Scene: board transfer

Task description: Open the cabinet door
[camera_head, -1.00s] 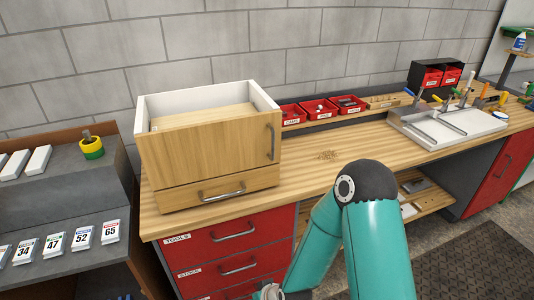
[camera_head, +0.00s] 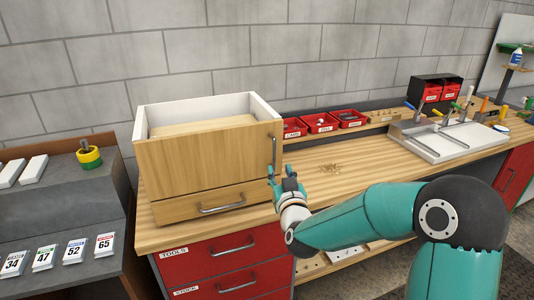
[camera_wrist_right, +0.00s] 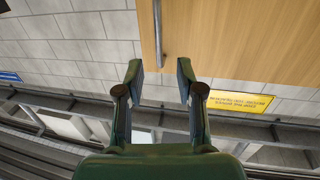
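The wooden cabinet (camera_head: 195,155) stands on the workbench, its light wood door shut. A vertical metal bar handle (camera_head: 274,150) sits at the door's right edge. In the right wrist view the handle (camera_wrist_right: 158,30) runs down from the top edge, and its lower end lies between the two fingertips in the picture. My right gripper (camera_head: 281,171) is open and empty beside the door's right edge, near the handle's lower end; the fingers also show apart in the wrist view (camera_wrist_right: 159,67). I cannot tell the remaining depth to the handle. My left gripper is not in view.
A lower drawer with a handle (camera_head: 221,208) is under the door. Red bins (camera_head: 320,122) and a white tray with tools (camera_head: 450,140) stand along the back of the bench. Red drawers (camera_head: 225,255) are below.

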